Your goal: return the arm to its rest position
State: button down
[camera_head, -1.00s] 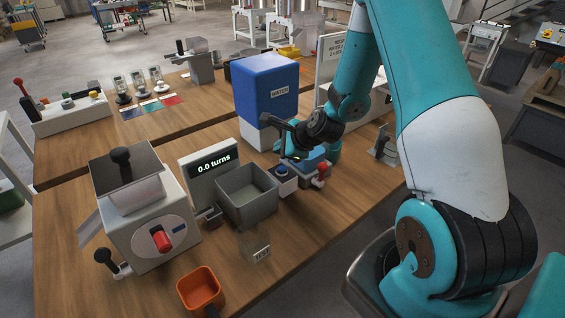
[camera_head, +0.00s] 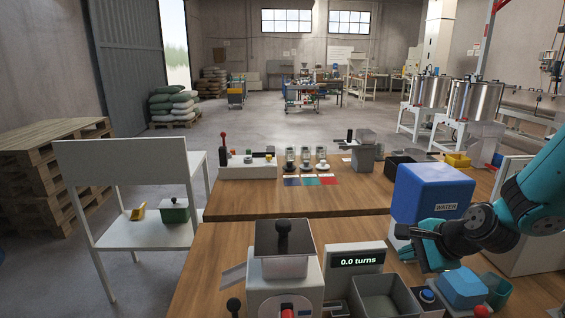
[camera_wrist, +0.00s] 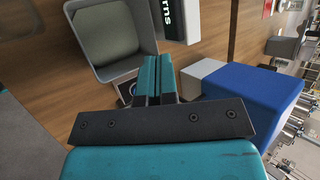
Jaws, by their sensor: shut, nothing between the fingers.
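My arm is at the right of the head view, bent over the table. My gripper (camera_head: 428,266) hangs in front of the blue water tank (camera_head: 432,190), over the small devices beside the grey bin. In the wrist view my gripper's two teal fingers (camera_wrist: 153,62) are together, with nothing between them. The grey open bin (camera_wrist: 108,38) lies just beyond and left of the fingertips there. The blue tank (camera_wrist: 250,95) is to the right. Whether the fingers touch anything below is hard to tell.
The bin (camera_head: 385,297) stands beside the "0.0 turns" display (camera_head: 355,262). A blue box (camera_head: 462,287) is below the wrist, with a teal container (camera_head: 496,290) to its right. A hopper machine (camera_head: 285,265) stands left. The wooden table (camera_head: 215,262) has some bare surface at left.

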jog(key=s+a+r+n+g+y, duration=0.1)
jog(key=s+a+r+n+g, duration=0.3)
jog(key=s+a+r+n, duration=0.8)
jog(key=s+a+r+n+g+h, duration=0.1)
jog(key=s+a+n+g, duration=0.1)
jog(key=s+n, duration=0.9)
jog(key=s+g, duration=0.1)
jog(key=s, duration=0.1)
jog(key=shift+s+n, duration=0.3)
jog(key=shift+w+d, duration=0.1)
